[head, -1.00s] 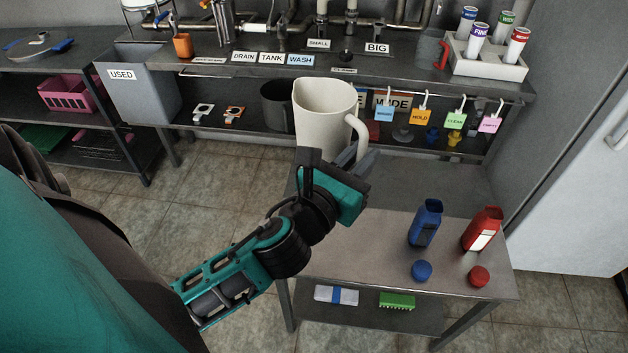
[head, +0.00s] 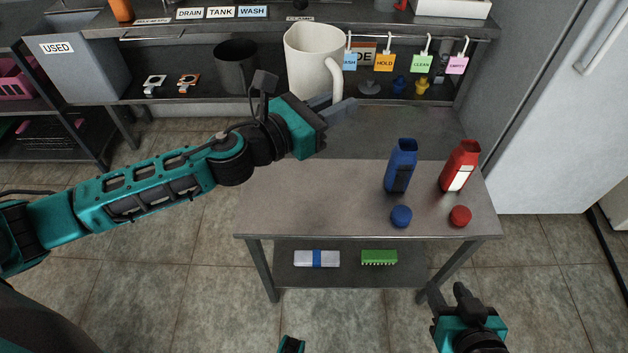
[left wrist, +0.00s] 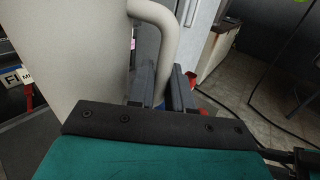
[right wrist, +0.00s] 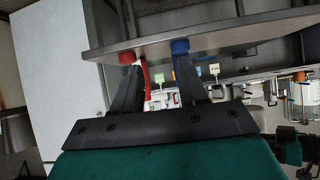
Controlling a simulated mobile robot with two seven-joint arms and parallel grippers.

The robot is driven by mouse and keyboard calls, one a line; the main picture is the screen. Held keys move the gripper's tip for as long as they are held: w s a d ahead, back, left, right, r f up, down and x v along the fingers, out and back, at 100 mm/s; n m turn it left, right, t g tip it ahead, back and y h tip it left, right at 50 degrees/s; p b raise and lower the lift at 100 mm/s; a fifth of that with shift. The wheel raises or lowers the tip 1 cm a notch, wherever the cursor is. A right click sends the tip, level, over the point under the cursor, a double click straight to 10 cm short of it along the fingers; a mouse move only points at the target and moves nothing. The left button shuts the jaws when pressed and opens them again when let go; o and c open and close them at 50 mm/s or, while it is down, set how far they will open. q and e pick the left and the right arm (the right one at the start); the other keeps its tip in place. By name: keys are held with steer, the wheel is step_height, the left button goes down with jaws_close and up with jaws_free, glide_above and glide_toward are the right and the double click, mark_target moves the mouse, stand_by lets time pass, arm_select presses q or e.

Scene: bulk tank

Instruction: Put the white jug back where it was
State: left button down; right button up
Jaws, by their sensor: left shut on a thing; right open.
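The white jug (head: 312,60) is a large off-white pitcher, held about upright above the far part of the steel table in the head view. Its body (left wrist: 70,50) and handle (left wrist: 168,30) fill much of the left wrist view. My left gripper (head: 340,106) is shut on the jug's handle, with the fingers (left wrist: 165,90) at its lower part. Whether the jug's base touches anything is hidden behind my gripper. My right gripper (head: 450,298) is open and empty, low in front of the table's right side. Its fingers (right wrist: 158,85) show apart in the right wrist view.
A blue bottle (head: 400,167) and a red bottle (head: 460,167) stand on the table (head: 300,205), with a blue cap (head: 401,217) and red cap (head: 460,217) before them. A dark pot (head: 236,68) is on the shelf behind. The table's left part is clear.

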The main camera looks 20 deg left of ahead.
arm_select(q)
steer(key=shift+w+a+f+m+g+h+b, duration=0.3)
steer(key=shift+w+a+f+h, duration=0.1)
steer(key=shift+w+f, duration=0.3)
steer(key=shift+a+f, duration=0.1)
steer(key=shift+f, duration=0.25)
step_height(320, 180, down, 20)
steer(key=b, duration=1)
steer(key=shift+r, duration=0.25)
steer(key=shift+f, duration=0.25)
steer(key=c, duration=1)
jaws_free()
steer(key=shift+c, duration=0.2)
arm_select(e)
step_height(320, 180, down, 8)
steer(key=w+a, duration=0.1)
steer(key=shift+a+f+y, duration=0.15)
steer(key=shift+a+y, duration=0.15)
steer(key=shift+a, duration=0.1)
